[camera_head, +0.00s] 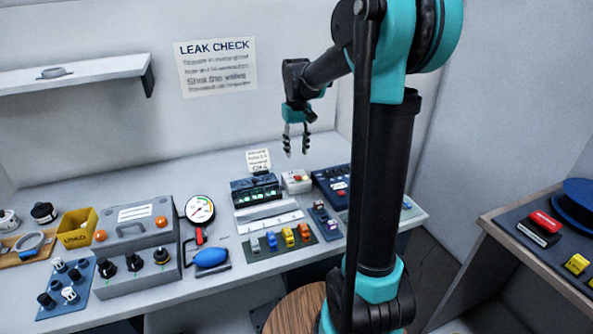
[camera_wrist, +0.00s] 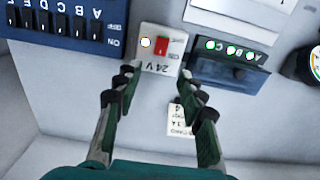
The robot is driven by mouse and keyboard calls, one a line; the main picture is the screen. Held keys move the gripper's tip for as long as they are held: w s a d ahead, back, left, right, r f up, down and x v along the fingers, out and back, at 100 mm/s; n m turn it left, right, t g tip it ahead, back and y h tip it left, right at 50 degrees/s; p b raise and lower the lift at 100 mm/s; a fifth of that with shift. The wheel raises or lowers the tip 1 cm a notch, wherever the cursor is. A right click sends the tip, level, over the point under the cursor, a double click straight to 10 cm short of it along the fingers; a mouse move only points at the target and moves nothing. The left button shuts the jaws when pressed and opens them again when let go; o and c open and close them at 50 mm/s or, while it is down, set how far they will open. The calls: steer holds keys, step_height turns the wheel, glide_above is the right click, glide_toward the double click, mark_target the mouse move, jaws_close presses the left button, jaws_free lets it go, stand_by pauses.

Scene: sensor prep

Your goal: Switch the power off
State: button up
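The power box (camera_head: 297,181) is a small white box at the back of the bench. In the wrist view, the box (camera_wrist: 149,62) appears upside down, marked 24 V, with a red rocker switch (camera_wrist: 162,46) and a small pale yellow lamp (camera_wrist: 145,42) beside it. I cannot tell which side of the rocker is pressed. My gripper (camera_head: 296,152) hangs above the back of the bench, near the box and apart from it. In the wrist view, my gripper (camera_wrist: 157,78) is open and empty, with its fingertips on either side of the box's near edge.
A dark box with lit green lamps (camera_wrist: 229,50) stands beside the power box. A blue switch block (camera_wrist: 70,24) lettered A to E is on its other side. A small note card (camera_head: 258,160) stands behind. Coloured connectors (camera_head: 288,237) lie in front.

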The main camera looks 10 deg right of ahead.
mark_target(296, 176)
step_height(296, 176, down, 9)
steer(key=shift+r, duration=0.1)
steer(key=shift+c, duration=0.2)
